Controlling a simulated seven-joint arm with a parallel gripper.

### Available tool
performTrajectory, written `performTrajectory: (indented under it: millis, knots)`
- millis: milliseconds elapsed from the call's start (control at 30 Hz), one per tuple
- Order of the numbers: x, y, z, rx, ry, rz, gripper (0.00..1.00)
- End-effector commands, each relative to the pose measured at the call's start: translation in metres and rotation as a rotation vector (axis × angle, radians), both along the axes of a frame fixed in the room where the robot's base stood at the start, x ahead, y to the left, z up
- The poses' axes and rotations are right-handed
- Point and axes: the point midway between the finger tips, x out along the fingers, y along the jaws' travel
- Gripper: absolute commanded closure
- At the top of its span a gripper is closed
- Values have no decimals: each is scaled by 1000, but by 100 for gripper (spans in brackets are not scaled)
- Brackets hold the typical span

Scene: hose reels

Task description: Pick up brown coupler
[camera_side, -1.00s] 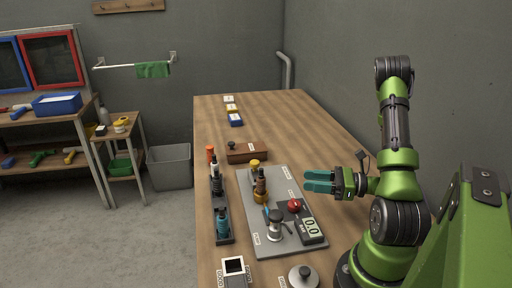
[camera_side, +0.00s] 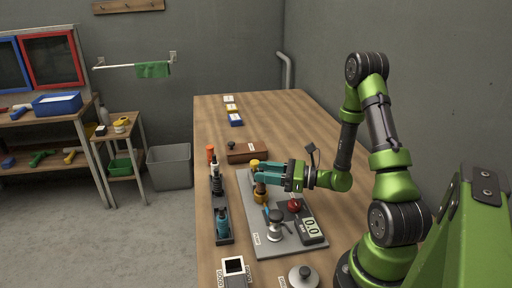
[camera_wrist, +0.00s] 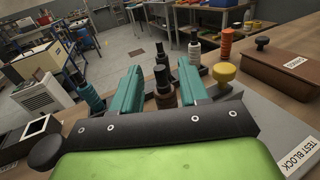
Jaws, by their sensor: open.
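The brown coupler (camera_wrist: 165,97) with its black top stands upright between my two teal fingers in the wrist view. In the side view my gripper (camera_side: 264,174) reaches in from the right at the coupler's height, and its fingers hide most of the coupler. A yellow-brown lower part (camera_side: 260,197) shows below the fingers, over the grey test block plate (camera_side: 253,233). My gripper (camera_wrist: 160,76) is open, with a finger on each side of the coupler. I cannot tell whether either finger touches it.
A black rack (camera_side: 223,238) left of the plate holds a teal coupler (camera_side: 222,222) and darker ones. A yellow knob (camera_wrist: 223,73) is close to the right finger. A red knob (camera_side: 294,205) and gauge (camera_side: 311,228) sit nearer the front. A brown box (camera_side: 247,152) stands behind.

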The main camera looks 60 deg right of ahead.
Motion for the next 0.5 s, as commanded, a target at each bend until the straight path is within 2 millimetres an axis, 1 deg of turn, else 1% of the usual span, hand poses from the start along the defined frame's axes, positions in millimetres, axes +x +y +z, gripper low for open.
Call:
performTrajectory:
  millis: [33,200,300,500]
  knots:
    - [9,4,2,-2,-3,7,56]
    - [30,12,2,-1,-2,5,56]
    - [34,13,2,-1,0,2,56]
    - [34,13,2,0,0,1,56]
